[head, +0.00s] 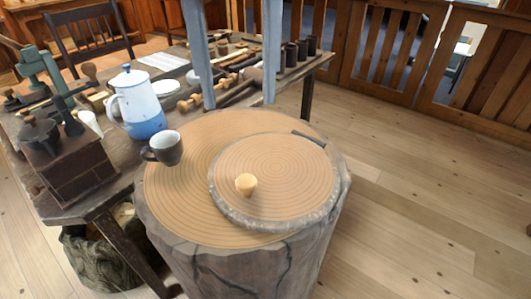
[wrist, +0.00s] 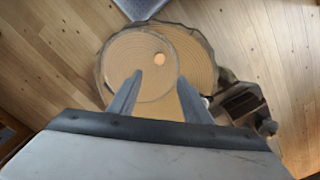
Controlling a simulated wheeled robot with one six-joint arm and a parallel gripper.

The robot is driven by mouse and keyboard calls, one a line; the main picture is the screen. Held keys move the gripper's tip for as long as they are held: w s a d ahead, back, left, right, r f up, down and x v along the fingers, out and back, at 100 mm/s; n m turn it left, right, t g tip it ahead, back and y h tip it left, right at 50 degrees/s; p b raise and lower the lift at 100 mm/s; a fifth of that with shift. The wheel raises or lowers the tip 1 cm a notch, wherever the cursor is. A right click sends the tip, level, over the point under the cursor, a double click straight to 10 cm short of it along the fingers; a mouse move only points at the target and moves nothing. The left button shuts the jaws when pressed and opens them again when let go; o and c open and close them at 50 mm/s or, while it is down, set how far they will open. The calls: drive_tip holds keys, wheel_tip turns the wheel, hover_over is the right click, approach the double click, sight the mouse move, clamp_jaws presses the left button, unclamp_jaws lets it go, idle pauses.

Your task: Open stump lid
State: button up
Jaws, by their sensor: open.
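The stump (head: 180,200) is a broad bark-sided log with a ringed wooden top. Its lid (head: 285,175) is a round ringed disc with a grey bark rim, lying flat on the right part of the top. A small pale knob (head: 246,184) stands near the lid's left edge; it also shows in the wrist view (wrist: 159,58). A dark hinge-like strap (head: 308,138) sits at the lid's far edge. My gripper (head: 238,105) is open and empty, its two blue-grey fingers pointing down above the stump. In the wrist view the fingers (wrist: 158,78) spread over the lid's edge, apart from the knob.
A dark cup (head: 163,148) is at the stump's left edge. A white and blue pot (head: 135,104) stands on the cluttered workbench (head: 115,178) at left. A sack (head: 100,252) is below it. Open plank floor (head: 420,220) lies to the right, with a wooden railing behind.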

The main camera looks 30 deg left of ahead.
sight(246, 180)
wheel_tip(246, 180, down, 15)
idle(0.5)
clamp_jaws()
